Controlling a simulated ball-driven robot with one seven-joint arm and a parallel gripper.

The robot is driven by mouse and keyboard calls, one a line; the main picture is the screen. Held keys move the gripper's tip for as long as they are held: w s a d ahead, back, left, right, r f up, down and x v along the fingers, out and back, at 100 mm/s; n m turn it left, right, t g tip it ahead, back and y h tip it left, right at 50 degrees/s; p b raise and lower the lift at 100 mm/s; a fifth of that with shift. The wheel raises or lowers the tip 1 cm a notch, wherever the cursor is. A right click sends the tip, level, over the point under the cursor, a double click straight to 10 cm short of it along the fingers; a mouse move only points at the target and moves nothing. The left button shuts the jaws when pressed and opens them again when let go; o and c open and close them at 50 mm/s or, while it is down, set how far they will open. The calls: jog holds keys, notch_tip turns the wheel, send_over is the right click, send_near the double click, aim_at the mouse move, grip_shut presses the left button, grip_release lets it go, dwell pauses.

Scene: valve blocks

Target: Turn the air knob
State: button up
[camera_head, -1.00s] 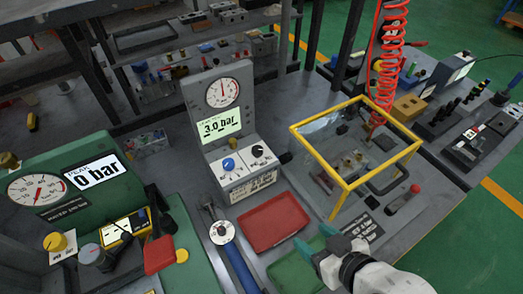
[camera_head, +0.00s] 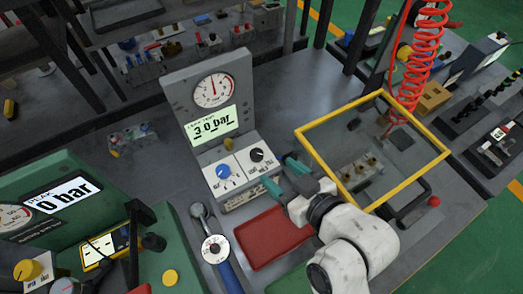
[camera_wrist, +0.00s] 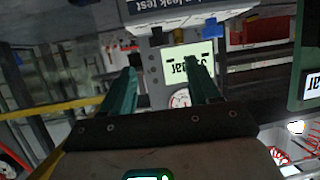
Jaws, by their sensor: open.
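The grey leak-test console (camera_head: 175,95) carries a round gauge (camera_head: 214,91) and a display (camera_head: 211,123) reading about 3.0 bar. Its sloped white panel has a blue knob (camera_head: 223,171) at left and a black knob (camera_head: 257,155) at right. I cannot read which one is labelled air. My gripper (camera_head: 280,174) is open and empty, its teal fingers just right of the panel, nearer the black knob and apart from both. In the wrist view the console is upside down, its display (camera_wrist: 184,58) showing beyond the spread fingers.
A yellow-framed clear guard (camera_head: 335,118) stands close to the right of my gripper. A red tray (camera_head: 262,240) lies below it. A green tester (camera_head: 100,190) stands at far left, and a red coiled hose (camera_head: 412,70) hangs at right.

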aim_at(258, 155)
jog(key=x, duration=0.8)
jog(key=shift+w+f+p, duration=0.1)
jog(key=shift+f+p, duration=0.05)
jog(key=shift+p, duration=0.2)
jog(key=shift+c, duration=0.2)
jog(key=c, duration=1)
